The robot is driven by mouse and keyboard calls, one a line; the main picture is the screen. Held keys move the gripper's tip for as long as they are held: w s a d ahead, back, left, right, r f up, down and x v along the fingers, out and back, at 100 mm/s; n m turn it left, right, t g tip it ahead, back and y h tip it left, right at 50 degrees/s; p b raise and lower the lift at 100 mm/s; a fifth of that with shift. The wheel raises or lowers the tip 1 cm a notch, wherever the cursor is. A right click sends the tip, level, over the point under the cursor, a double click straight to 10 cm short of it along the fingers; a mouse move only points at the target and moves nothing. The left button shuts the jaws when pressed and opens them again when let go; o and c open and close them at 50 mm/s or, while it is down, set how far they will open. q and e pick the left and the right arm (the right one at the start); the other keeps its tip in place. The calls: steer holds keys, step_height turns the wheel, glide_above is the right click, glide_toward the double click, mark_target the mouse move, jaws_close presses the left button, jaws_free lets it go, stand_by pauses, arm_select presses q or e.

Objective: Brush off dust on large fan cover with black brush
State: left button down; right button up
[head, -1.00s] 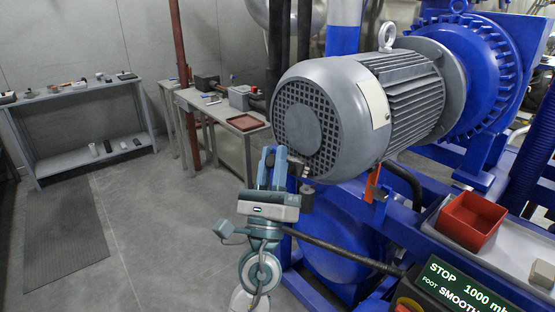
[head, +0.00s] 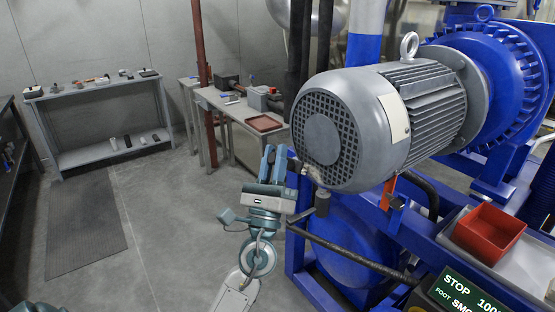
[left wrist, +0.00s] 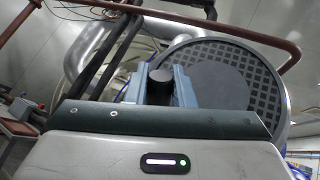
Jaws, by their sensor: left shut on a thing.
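The large fan cover (head: 322,138) is the round grey grille with a plain disc in its middle, on the left end of the grey motor. A pale patch (head: 316,172) shows at its lower edge; I cannot tell what it is. My left gripper (head: 278,162) points up just left of the cover. In the left wrist view, its blue fingers are shut on a black cylindrical thing (left wrist: 160,86), probably the black brush's handle. Its bristles are hidden. The cover (left wrist: 225,82) shows behind and right of the fingers, apart from them as far as I can tell. My right gripper is not in view.
The blue machine frame (head: 303,240) and a dark hose (head: 350,252) lie right of my left arm. A red bin (head: 488,232) stands on a ledge at right. Benches with small items (head: 90,98) stand at the back left.

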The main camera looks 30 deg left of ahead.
arm_select(q)
steer(key=shift+s+a, duration=0.15)
steer(key=shift+s, duration=0.15)
steer(key=s, duration=0.1)
steer(key=s+a, duration=0.1)
steer(key=s, duration=0.1)
steer(key=s+a, duration=0.1)
steer(key=s, duration=0.1)
stand_by(0.4)
steer(key=s, duration=0.1)
steer(key=s+a, duration=0.1)
steer(key=shift+s+a, duration=0.1)
steer(key=shift+s, duration=0.3)
